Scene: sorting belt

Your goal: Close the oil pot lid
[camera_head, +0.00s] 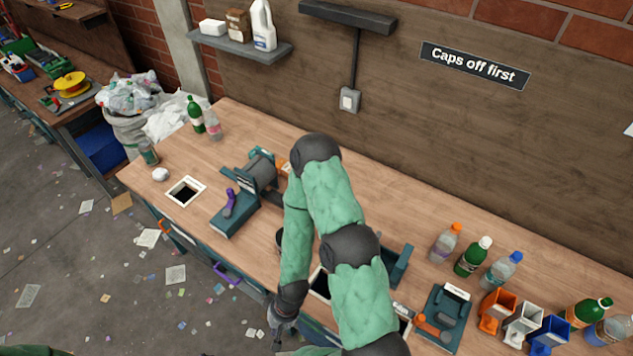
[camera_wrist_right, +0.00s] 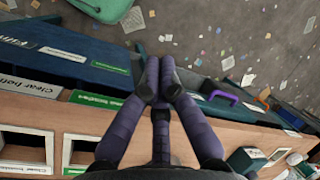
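I cannot make out an oil pot or its lid in either view. A small dark object (camera_head: 279,240) is mostly hidden behind my right arm, and I cannot tell what it is. My right gripper (camera_head: 280,328) points down at the bench's front edge in the head view. In the right wrist view its purple fingers (camera_wrist_right: 160,78) meet at the tips, with nothing visible between them. My left gripper is not in view.
The wooden bench (camera_head: 345,130) holds a teal machine with a grey cylinder (camera_head: 262,170), a square opening (camera_head: 185,191) and several bottles at the right (camera_head: 473,257). A purple handle (camera_wrist_right: 223,97) projects from the bench front. Paper scraps litter the floor.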

